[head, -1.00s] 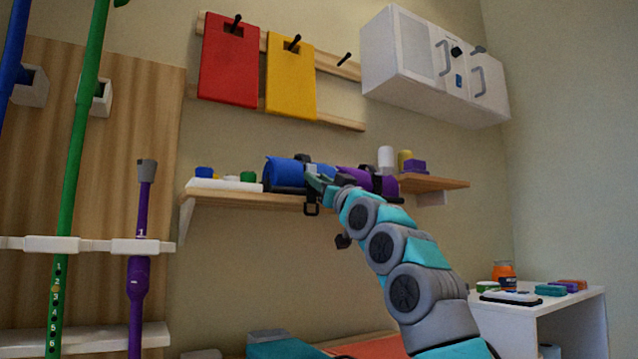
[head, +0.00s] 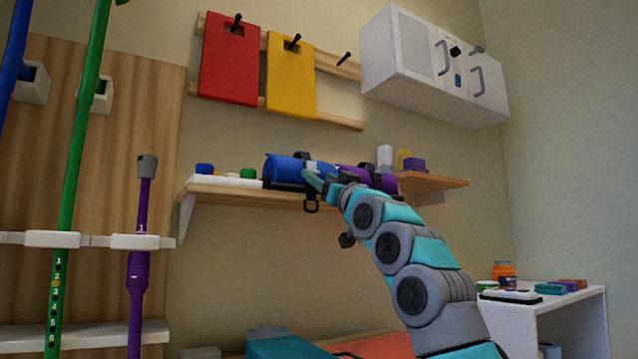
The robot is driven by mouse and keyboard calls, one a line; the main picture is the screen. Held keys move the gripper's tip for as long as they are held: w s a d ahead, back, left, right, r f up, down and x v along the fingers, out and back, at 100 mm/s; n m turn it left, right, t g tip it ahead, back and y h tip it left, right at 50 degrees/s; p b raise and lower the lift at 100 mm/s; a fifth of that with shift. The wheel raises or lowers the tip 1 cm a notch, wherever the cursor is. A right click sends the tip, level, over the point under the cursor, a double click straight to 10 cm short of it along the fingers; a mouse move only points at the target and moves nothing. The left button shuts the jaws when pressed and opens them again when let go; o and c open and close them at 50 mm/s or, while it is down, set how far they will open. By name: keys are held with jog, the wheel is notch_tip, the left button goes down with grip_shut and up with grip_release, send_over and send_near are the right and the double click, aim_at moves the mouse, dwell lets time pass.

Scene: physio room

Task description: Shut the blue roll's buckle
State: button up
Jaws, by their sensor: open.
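The blue roll (head: 283,170) lies on its side on the wall shelf, with dark straps around it. A purple roll (head: 384,181) lies just right, partly hidden behind my gripper and arm.
The wooden shelf (head: 235,195) also holds a white tray with small blue and green items at left. White and yellow containers and a purple block (head: 414,164) stand at right. A white cabinet (head: 405,60) hangs above right. Colored boards hang above the shelf.

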jog(key=b+v, duration=0.2)
jog(key=v, duration=0.4)
jog(key=shift+b, duration=0.4)
jog(key=shift+d, duration=0.1)
